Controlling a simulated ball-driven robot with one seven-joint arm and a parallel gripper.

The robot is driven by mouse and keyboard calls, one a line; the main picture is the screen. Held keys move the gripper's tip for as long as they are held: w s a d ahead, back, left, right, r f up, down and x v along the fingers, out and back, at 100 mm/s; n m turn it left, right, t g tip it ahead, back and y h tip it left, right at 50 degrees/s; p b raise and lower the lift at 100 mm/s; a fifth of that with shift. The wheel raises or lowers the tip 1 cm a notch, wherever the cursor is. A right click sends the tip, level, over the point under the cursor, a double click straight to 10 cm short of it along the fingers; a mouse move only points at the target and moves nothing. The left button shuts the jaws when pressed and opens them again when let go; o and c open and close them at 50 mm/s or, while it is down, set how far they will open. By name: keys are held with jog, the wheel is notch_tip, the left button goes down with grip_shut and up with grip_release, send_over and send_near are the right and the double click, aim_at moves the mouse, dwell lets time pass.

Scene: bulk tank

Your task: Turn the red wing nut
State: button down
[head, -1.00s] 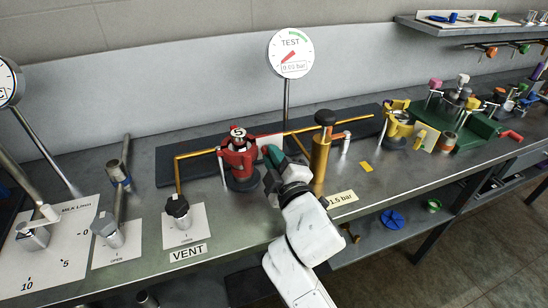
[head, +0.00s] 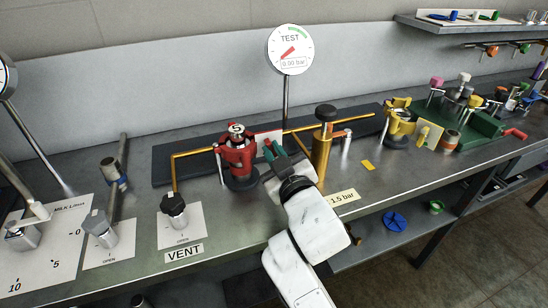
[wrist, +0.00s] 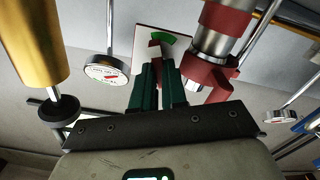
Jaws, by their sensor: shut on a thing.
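My gripper (head: 273,148) is at the right side of the red valve body (head: 238,158), in front of a white card. In the wrist view its two green fingers (wrist: 156,78) are close together, shut on the small red wing nut (wrist: 155,47). Only a bit of the nut shows above the fingertips; the fingers hide the rest. The white card (wrist: 143,39) with a green arc is behind it. The red valve body also shows at the right in the wrist view (wrist: 207,78).
A brass cylinder (head: 321,158) stands close to the right of my gripper. The test gauge (head: 290,49) behind reads 0.00 bar. A black VENT knob (head: 174,204) is at the front left. A yellow clamp (head: 398,118) and green base (head: 455,130) stand farther right.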

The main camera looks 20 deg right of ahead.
jog(key=shift+d+f+m+b, duration=0.1)
jog(key=shift+m+b, duration=0.65)
jog(key=shift+m, duration=1.45)
jog(key=c, duration=1.2)
grip_release()
jog(key=shift+o, duration=0.2)
jog(key=s+a, duration=0.1)
jog(key=s, duration=0.9)
jog(key=shift+s, duration=0.4)
